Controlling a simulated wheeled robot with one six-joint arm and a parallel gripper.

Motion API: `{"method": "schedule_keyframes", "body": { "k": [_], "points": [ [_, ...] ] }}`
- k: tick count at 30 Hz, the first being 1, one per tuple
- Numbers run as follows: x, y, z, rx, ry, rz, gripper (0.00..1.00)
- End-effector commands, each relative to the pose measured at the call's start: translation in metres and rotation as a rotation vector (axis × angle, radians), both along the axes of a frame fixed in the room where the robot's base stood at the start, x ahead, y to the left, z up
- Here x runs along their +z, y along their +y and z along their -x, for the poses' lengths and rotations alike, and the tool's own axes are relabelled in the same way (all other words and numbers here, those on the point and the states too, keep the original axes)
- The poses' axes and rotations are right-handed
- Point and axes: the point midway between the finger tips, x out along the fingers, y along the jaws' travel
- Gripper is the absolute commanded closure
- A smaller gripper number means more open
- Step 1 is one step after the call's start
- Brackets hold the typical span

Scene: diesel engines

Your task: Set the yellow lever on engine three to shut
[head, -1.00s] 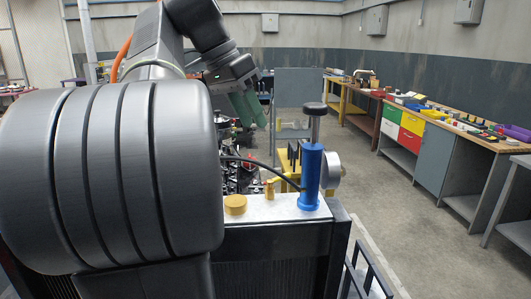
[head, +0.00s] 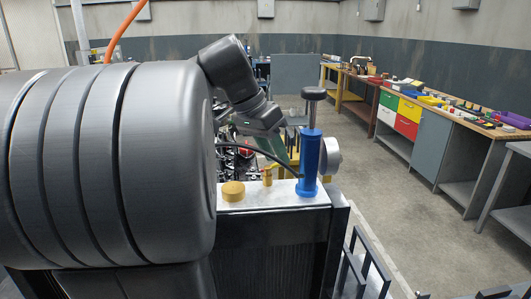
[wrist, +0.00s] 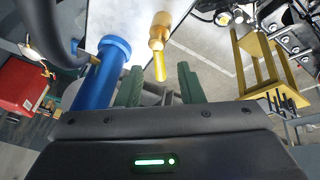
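The yellow lever (wrist: 160,66) sticks out of a brass valve fitting (wrist: 159,32) in the wrist view. In the head view the small brass fitting (head: 267,176) stands on the pale top of the engine unit (head: 235,203), left of a blue cylinder. My gripper (wrist: 160,80) has two green fingers set apart, so it is open. In the wrist view the lever's end appears between the fingertips; I cannot tell whether it touches either. In the head view my gripper (head: 283,158) is just behind the fitting, partly hidden. No engine number is readable.
The blue cylinder (head: 310,165) with a black knob stands close to the right of my gripper; it also shows in the wrist view (wrist: 101,75). A gold cap (head: 233,191) and a black hose (head: 255,150) are nearby. Open floor (head: 400,220) and workbenches lie right.

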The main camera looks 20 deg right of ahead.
Motion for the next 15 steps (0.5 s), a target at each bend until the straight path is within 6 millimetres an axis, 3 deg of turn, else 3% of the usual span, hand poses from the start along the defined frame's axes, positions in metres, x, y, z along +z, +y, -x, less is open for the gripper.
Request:
{"method": "schedule_keyframes", "body": {
  "k": [11, 15],
  "points": [
    [-0.0055, -0.0026, 0.0003, 0.000, -0.001, 0.000, 0.66],
    [-0.0054, -0.0026, 0.0004, 0.000, 0.000, 0.000, 0.93]
  ]
}}
